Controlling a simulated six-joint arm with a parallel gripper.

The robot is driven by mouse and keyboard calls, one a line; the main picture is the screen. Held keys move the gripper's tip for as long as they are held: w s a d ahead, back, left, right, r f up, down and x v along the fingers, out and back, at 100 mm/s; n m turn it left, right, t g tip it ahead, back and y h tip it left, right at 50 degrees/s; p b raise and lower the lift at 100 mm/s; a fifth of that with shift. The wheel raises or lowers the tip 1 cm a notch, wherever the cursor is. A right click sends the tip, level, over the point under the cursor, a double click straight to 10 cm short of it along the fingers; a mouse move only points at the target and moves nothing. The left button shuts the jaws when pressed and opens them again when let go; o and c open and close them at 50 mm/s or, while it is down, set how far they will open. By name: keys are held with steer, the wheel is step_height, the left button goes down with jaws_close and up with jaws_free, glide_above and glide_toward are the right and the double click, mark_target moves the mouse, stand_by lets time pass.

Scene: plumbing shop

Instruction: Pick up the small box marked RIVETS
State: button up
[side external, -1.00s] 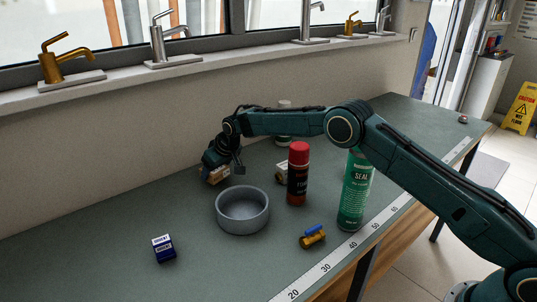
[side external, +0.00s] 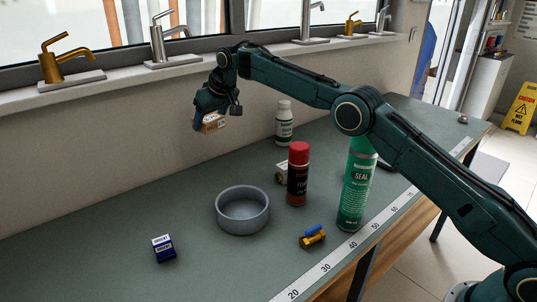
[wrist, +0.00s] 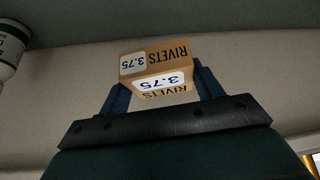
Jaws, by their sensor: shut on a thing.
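The small tan box marked RIVETS (wrist: 160,62), with white 3.75 labels, is between the two blue fingers of my gripper (wrist: 158,88) in the wrist view. In the side view my gripper (side external: 208,122) is shut on the box (side external: 213,122) and holds it in the air, clear of the bench, behind and above the grey bowl. Part of the box is hidden by the gripper there.
On the bench (side external: 110,235) stand a grey bowl (side external: 242,222), a red-capped can (side external: 298,175), a green SEAL can (side external: 355,190) and a white-capped bottle (side external: 284,125). A blue box (side external: 163,248) and a brass valve (side external: 312,237) lie in front. The wall and sill (side external: 120,86) are behind.

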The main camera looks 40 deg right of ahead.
steer(key=shift+r, duration=0.35)
stand_by(0.5)
